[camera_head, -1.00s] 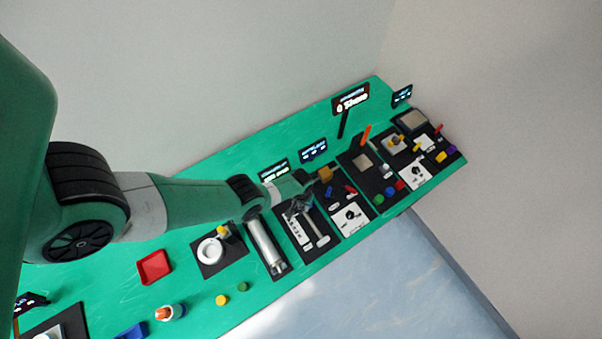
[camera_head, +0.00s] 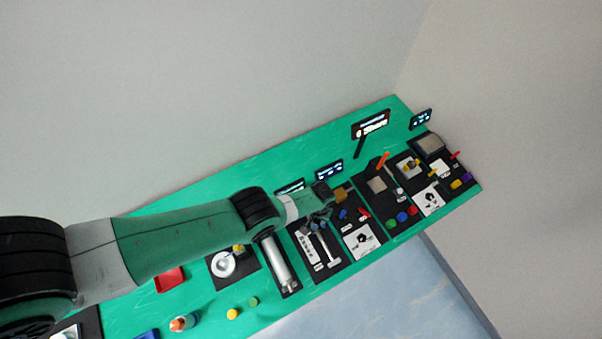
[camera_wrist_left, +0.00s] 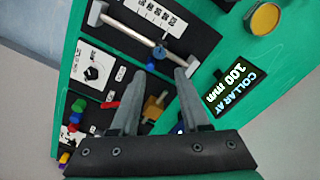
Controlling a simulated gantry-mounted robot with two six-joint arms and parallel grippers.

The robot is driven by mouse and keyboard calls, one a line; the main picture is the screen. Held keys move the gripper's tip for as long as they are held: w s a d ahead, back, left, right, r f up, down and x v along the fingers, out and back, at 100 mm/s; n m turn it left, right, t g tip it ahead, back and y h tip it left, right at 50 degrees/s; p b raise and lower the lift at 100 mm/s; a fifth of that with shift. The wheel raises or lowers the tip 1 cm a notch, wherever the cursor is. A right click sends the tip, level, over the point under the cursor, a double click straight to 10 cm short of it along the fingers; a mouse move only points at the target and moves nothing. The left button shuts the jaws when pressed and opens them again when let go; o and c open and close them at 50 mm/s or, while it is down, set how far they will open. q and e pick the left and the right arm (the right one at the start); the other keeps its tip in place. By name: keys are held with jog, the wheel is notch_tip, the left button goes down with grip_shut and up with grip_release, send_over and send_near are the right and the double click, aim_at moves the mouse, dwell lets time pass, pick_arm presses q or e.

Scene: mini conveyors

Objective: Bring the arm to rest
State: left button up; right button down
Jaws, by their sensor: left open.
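My left arm comes in from the left over the green bench (camera_head: 215,300). My left gripper (camera_head: 320,212) is open, above the back part of a black board with a metal rod and a white scale. In the left wrist view the gripper (camera_wrist_left: 160,74) has its two fingers spread with nothing held between them. The rod (camera_wrist_left: 128,38) with a blue-grey collar lies past the fingertips, apart from them. A lit sign (camera_wrist_left: 232,92) reading "COLLAR AT 100 mm" stands to the right. My right gripper is not in view.
A silver cylinder (camera_head: 278,265) lies on the board left of the rod. A white dial panel (camera_head: 362,240) and a yellow-brown block (camera_wrist_left: 152,108) are close by. Signs (camera_head: 371,124) stand along the bench's back. Small coloured pieces lie further right. The wall side is clear.

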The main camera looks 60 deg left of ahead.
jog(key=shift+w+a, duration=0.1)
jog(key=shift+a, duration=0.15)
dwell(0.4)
